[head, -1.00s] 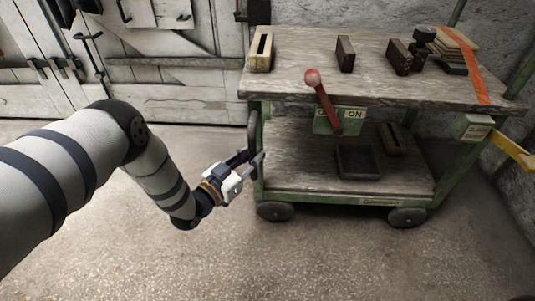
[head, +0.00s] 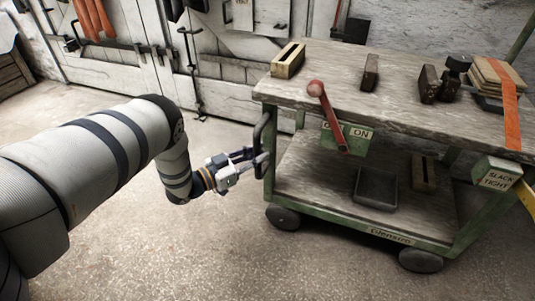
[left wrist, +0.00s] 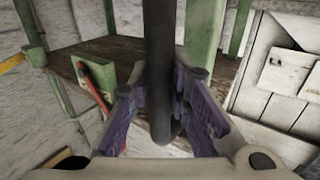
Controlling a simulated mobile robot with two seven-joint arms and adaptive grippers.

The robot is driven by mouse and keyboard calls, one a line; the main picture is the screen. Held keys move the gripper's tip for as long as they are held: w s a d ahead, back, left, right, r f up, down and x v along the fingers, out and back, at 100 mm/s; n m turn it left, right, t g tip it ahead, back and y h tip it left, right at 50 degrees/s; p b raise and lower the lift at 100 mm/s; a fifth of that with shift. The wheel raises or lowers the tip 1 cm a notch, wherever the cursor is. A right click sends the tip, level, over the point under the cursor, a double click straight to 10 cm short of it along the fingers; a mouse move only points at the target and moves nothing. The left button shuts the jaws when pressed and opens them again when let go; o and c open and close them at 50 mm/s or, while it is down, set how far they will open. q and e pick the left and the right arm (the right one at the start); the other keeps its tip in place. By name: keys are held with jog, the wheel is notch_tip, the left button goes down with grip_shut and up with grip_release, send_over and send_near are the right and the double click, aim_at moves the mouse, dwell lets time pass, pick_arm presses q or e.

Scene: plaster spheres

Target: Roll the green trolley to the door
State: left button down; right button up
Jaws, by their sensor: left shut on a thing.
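The green trolley (head: 398,238) has a worn wooden top and a lower shelf, and stands on dark wheels at the right of the head view. A dark upright handle (head: 259,146) is on its left end. My left gripper (head: 250,164) is shut on this handle; the left wrist view shows the dark bar (left wrist: 160,70) between the purple finger pads. The white wooden door (head: 120,75) with dark hinges and bolts is in the back wall. My right gripper is in neither view.
On the trolley top are several blocks (head: 288,60) and a strapped stack (head: 497,76). A red lever (head: 328,118) sits at its front edge. A dark tray (head: 375,188) lies on the lower shelf. The concrete floor (head: 150,235) is clear at front left.

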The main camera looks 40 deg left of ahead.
pick_arm(q)
jog(key=shift+a+f, duration=0.1)
jog(key=shift+a, duration=0.1)
jog(key=c, duration=1.5)
grip_release()
jog(key=shift+s+a, duration=0.1)
jog(key=v, duration=1.2)
